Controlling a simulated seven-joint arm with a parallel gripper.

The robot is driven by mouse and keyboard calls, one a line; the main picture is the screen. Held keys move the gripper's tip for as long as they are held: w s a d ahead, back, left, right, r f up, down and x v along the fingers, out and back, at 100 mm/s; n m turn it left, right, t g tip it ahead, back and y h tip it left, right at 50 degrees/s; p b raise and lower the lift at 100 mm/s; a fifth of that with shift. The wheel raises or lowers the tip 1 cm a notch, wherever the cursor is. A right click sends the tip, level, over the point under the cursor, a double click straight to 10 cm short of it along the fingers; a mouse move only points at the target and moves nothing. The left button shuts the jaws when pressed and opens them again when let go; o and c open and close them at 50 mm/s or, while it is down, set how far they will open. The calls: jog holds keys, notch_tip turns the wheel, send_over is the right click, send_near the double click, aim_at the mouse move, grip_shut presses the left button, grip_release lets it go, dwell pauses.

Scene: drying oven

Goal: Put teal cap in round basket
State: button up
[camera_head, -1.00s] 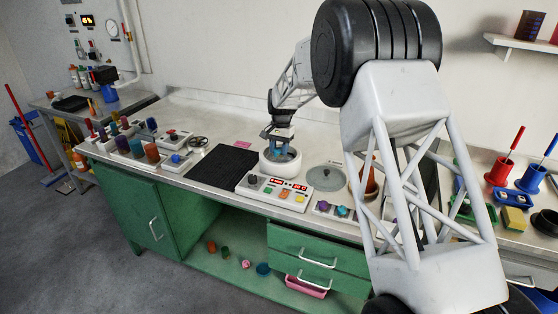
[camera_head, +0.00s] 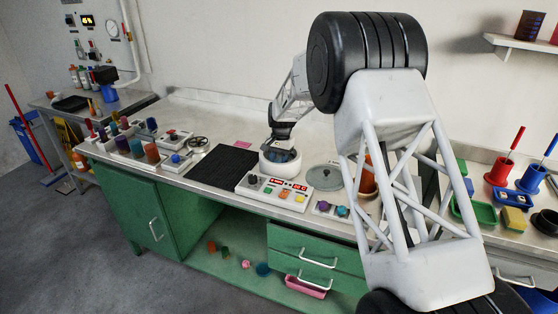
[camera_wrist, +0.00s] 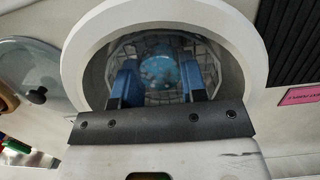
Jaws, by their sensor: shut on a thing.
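The teal cap (camera_wrist: 162,70) shows in the wrist view as a bright round disc between the two blue fingers of my gripper (camera_wrist: 160,84). My gripper is shut on it, inside the mouth of the white round vessel (camera_wrist: 82,65). The round wire basket (camera_wrist: 209,62) lines the vessel around and beneath the cap. I cannot tell whether the cap touches the basket floor. In the head view my gripper (camera_head: 281,154) reaches down into the white vessel (camera_head: 283,168), and its fingertips and the cap are hidden there.
A grey round lid (camera_head: 324,178) lies right of the vessel. A control panel (camera_head: 277,190) stands in front, with a black ribbed mat (camera_head: 222,166) to the left. A pink label (camera_head: 242,144) lies behind the mat. Several coloured caps stand farther left.

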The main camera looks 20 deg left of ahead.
jog(key=o, duration=0.6)
jog(key=shift+f, duration=0.1)
jog(key=r, duration=0.4)
jog(key=w+r, duration=0.1)
jog(key=r, duration=0.7)
jog(key=shift+w, duration=0.4)
jog(key=shift+d+r, duration=0.1)
